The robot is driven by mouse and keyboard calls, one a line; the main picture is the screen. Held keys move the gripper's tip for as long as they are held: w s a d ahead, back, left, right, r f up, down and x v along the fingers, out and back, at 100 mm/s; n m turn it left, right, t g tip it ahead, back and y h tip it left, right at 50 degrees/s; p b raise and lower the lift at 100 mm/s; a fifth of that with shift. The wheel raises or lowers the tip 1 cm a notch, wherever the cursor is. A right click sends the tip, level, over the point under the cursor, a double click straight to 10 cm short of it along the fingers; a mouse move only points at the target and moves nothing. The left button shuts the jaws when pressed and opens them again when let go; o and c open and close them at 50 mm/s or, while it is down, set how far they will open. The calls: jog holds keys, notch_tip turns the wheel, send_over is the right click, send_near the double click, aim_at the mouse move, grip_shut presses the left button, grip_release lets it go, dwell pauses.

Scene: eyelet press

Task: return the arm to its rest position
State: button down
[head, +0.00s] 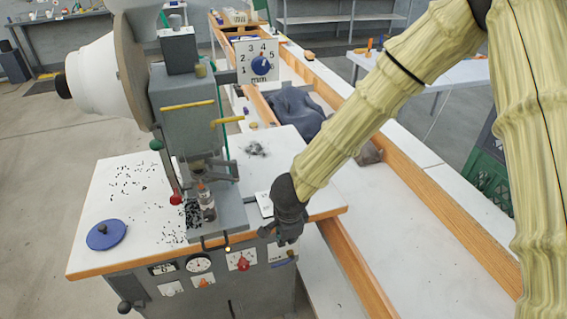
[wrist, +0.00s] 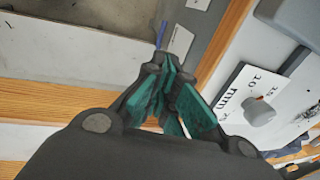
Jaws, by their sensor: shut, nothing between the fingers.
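My gripper (head: 287,238) hangs at the right front corner of the press table, at the end of my arm in its tan cover. In the wrist view its teal-lined fingers (wrist: 168,68) are together at the tips, with nothing between them. The grey eyelet press (head: 185,115) stands left of my gripper, with a clear gap between its column and my arm. Part of the table's edge is hidden behind my gripper, and I cannot tell whether they touch.
The white press table (head: 120,200) carries a blue disc (head: 107,235) and scattered dark bits. A dial panel (head: 258,62) stands behind. A long wood-edged bench (head: 385,235) runs under my arm, with a dark blue bundle (head: 295,110) on it. A green crate (head: 490,165) stands at right.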

jog(key=shift+f, duration=0.1)
jog(key=s+d+f+n+h, duration=0.2)
jog(key=s+d+f+n, duration=0.8)
jog(key=s+d+f, duration=0.85)
jog(key=s+d+f+n+g+y, duration=0.1)
jog(key=s+d+f+n+g, duration=0.1)
jog(key=s, duration=0.9)
notch_tip(320, 180, down, 3)
jog(key=shift+d+r+n+y, duration=0.1)
jog(key=shift+d+n+y, duration=0.3)
jog(key=shift+n, duration=0.6)
jog(key=shift+w+r, duration=0.1)
